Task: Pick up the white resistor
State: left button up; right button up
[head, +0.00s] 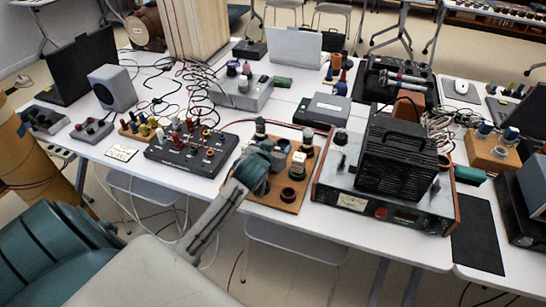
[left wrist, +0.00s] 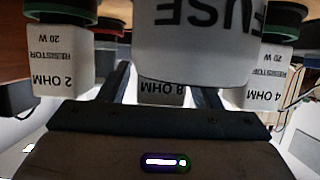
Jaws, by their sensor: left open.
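Several white resistors stand in the left wrist view. The one marked 2 OHM (left wrist: 64,68) is at the left, the one marked 4 OHM (left wrist: 268,82) at the right, and the one marked 8 OHM (left wrist: 163,92) in the middle. A larger white piece marked FUSE (left wrist: 195,45) hides part of the 8 OHM one. My left gripper (left wrist: 160,90) is open, its fingers on either side of the 8 OHM resistor; contact cannot be told. In the head view my left gripper (head: 262,160) is over a wooden board (head: 270,200), its fingertips hidden. My right gripper is not in view.
A black box with knobs (head: 190,150) is left of the board. A large metal power unit with a black top (head: 395,165) stands close at its right. Cables lie across the crowded white table (head: 180,183).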

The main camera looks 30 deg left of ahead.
pick_arm(q)
jog(key=c, duration=1.1)
jog(key=shift+r, duration=0.1)
